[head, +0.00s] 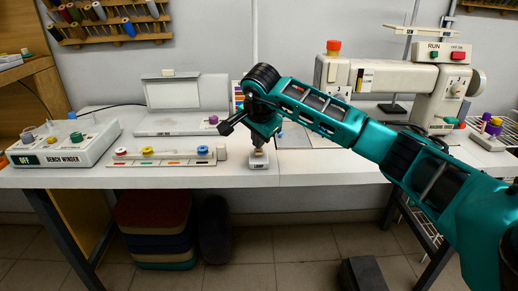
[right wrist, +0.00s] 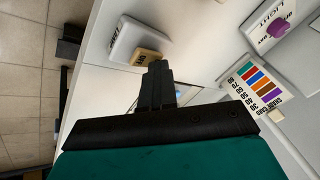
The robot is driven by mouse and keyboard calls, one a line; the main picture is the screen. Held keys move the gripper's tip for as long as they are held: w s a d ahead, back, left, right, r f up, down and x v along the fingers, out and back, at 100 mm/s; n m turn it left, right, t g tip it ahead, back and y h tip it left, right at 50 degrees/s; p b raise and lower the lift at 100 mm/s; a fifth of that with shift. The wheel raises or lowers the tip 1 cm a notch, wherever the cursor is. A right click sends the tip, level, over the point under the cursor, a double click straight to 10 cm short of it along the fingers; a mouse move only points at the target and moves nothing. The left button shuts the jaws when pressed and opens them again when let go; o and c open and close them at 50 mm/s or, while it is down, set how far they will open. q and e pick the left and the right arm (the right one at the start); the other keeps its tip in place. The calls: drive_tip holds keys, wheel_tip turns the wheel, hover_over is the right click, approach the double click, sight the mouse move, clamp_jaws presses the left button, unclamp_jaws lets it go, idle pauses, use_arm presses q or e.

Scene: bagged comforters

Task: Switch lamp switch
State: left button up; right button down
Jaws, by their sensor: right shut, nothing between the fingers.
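The lamp switch (head: 259,165) is a small white box labelled LAMP at the front edge of the white table. In the right wrist view the lamp switch (right wrist: 122,38) shows its tan rocker with dark lettering, too small to read surely. My right gripper (head: 260,147) points down just above the switch in the head view. In the right wrist view its dark fingers (right wrist: 157,68) are shut and empty, with the tips at the rocker's edge. I cannot tell whether they touch it. My left gripper is not in view.
A bench winder (head: 65,145) and a strip with coloured knobs (head: 165,157) stand left of the switch. A light box (head: 172,92) is behind. A sewing machine (head: 395,75) stands at the right, behind my arm. A colour card (right wrist: 256,86) lies near the gripper.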

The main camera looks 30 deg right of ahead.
sight(259, 160)
drive_tip(key=shift+s+a+r+p, duration=0.2)
drive_tip(key=shift+s+a+p, duration=0.15)
drive_tip(key=shift+p, duration=0.4)
drive_tip(key=p+v, duration=0.2)
drive_tip(key=v, duration=0.1)
drive_tip(key=shift+d, duration=0.1)
drive_tip(key=shift+r, duration=0.1)
